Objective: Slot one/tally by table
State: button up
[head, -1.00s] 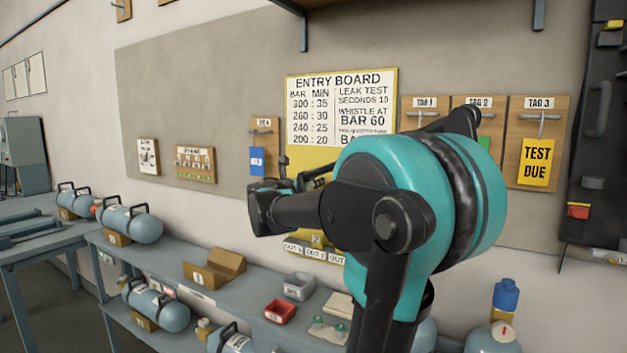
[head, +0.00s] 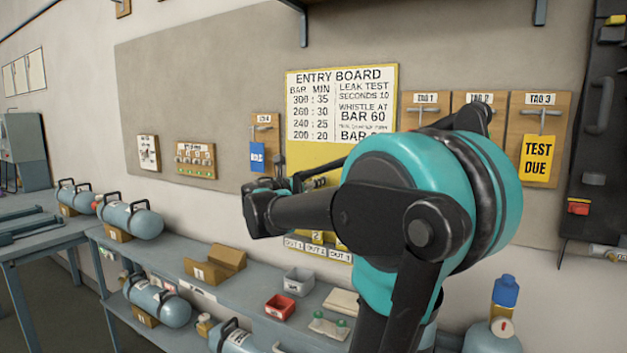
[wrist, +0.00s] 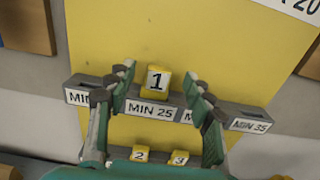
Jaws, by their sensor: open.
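The yellow tally marked 1 (wrist: 156,81) stands upright at the MIN 25 label (wrist: 150,110) of the grey slot rail (wrist: 247,113) in the wrist view. My gripper (wrist: 161,85) is open, with one green-and-grey finger on each side of the tally and a gap to it on both sides. How deep the tally sits is hidden. The entry board (head: 340,105) in the head view lists 300:35, 260:30, 240:25 and 200:20. My arm covers much of the board's lower part there.
Tallies 2 (wrist: 140,154) and 3 (wrist: 179,158) are below the rail, partly behind my gripper. Tag boards hang right of the entry board, with a TEST DUE card (head: 537,160). A bench (head: 165,257) below holds cylinders, a red tray (head: 280,307) and a grey tray (head: 298,281).

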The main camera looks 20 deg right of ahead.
jog(key=v, duration=1)
jog(key=s+f+m+g+y, duration=0.2)
jog(key=f+m, duration=0.4)
jog(key=f, duration=0.5)
jog(key=s+f+m+g+y, duration=0.2)
jog(key=s+f+m+y, duration=0.2)
jog(key=f, duration=0.8)
jog(key=s+a+f+m+g+y, duration=0.1)
jog(key=s+f+m+g+y, duration=0.1)
jog(key=s+f+m, duration=0.6)
notch_tip(320, 180, down, 4)
jog(key=shift+s+r+y, duration=0.1)
jog(key=shift+s+y, duration=0.1)
jog(key=shift+y, duration=0.6)
jog(key=s+a+f+m+y, duration=0.4)
jog(key=s+a+f+m, duration=0.1)
jog(key=a+f+m, duration=0.2)
jog(key=shift+s+m+g+y, duration=0.3)
jog(key=shift+g, duration=0.1)
jog(key=shift+a, duration=0.1)
